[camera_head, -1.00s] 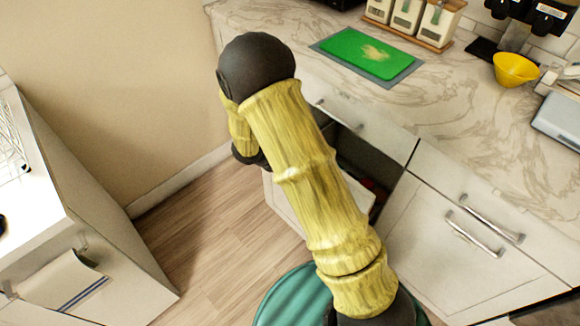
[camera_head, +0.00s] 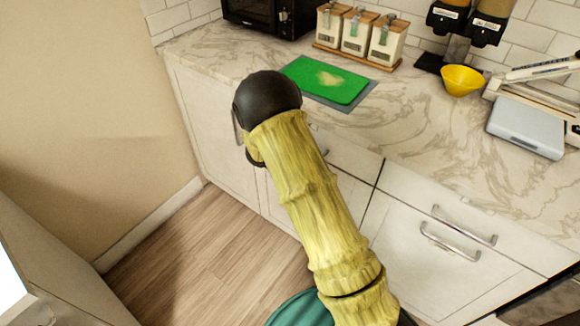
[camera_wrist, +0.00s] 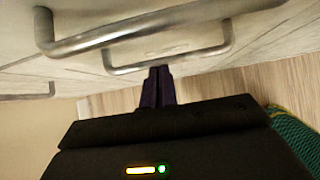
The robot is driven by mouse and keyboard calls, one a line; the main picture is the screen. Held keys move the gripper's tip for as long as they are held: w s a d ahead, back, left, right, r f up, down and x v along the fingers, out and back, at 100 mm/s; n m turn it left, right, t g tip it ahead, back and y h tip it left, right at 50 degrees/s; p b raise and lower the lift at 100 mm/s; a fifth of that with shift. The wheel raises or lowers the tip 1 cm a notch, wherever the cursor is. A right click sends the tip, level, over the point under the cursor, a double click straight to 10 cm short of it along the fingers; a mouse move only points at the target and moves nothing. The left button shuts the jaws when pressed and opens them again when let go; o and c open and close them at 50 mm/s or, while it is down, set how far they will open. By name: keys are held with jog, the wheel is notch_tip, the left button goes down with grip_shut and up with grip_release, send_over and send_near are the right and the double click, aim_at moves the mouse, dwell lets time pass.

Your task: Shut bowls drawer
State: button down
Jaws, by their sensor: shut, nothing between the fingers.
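The lower drawer front (camera_head: 350,200) below the green board sits behind my arm in the head view. It looks flush with the neighbouring fronts, and no dark opening shows there. My arm covers much of it, so a small gap cannot be ruled out. In the wrist view my gripper (camera_wrist: 158,76) is shut and empty, its dark fingers pointing at a pale cabinet front just below a metal bar handle (camera_wrist: 185,57). I cannot tell whether the fingertips touch the front. The gripper is hidden in the head view.
The marble counter (camera_head: 420,140) holds a green board (camera_head: 325,80), white canisters (camera_head: 360,35) and a yellow bowl (camera_head: 462,79). More drawers with handles (camera_head: 465,225) lie to the right. Wooden floor (camera_head: 215,245) is clear at lower left. Another larger handle (camera_wrist: 120,35) is close in the wrist view.

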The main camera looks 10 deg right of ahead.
jog(key=shift+w+d+r, duration=0.1)
jog(key=shift+d, duration=0.15)
jog(key=s+a+f+p+v, duration=0.1)
jog(key=a+f+v, duration=0.1)
jog(key=v, duration=1.1)
jog(key=shift+s+p, duration=0.25)
jog(key=shift+p, duration=0.1)
jog(key=shift+w+r, duration=0.1)
jog(key=shift+w, duration=0.05)
